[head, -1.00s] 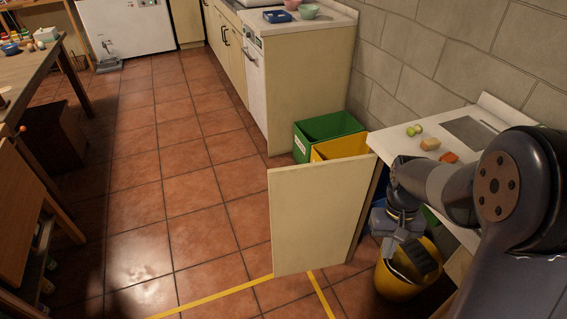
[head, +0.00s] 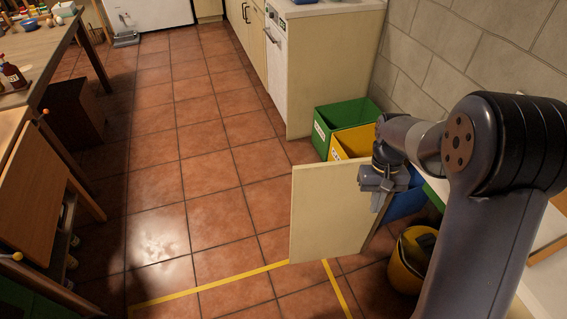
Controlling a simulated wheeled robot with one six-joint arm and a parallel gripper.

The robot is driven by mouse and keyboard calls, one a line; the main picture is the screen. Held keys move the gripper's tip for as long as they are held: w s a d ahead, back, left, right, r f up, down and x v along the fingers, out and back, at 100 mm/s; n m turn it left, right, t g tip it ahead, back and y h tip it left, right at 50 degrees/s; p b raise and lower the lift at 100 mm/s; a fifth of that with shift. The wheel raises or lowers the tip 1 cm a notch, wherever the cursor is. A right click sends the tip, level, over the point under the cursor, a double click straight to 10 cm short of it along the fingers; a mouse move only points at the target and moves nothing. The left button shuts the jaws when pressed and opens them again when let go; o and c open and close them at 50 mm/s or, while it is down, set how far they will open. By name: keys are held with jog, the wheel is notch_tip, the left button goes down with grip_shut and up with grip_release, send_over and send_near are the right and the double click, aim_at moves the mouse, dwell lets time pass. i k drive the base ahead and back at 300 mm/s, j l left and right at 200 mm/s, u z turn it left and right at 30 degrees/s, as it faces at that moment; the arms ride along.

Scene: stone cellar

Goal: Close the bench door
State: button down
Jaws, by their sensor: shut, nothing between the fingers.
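The bench door (head: 322,215) is a plain cream panel standing open, swung out from the bench over the tiled floor. The bench (head: 548,285) has a pale top at the right and is largely hidden behind my arm. My gripper (head: 379,203) is shut and empty, pointing down. It overlaps the upper right part of the door in the head view. I cannot tell whether it touches the panel. The door's hinge edge is partly hidden by it.
A green bin (head: 340,118), a yellow bin (head: 352,142) and a blue bin (head: 408,203) stand behind the door. A yellow bucket (head: 408,262) sits below my arm. Yellow tape (head: 215,284) marks the floor. Open tiles lie left of the door; a wooden table (head: 45,60) stands farther left.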

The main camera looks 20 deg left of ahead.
aim_at(331, 217)
jog(key=i+j+u, duration=0.15)
jog(key=i+j, duration=0.15)
jog(key=j, duration=0.2)
jog(key=i+j+u, duration=0.15)
jog(key=i+j, duration=0.2)
jog(key=j, duration=0.15)
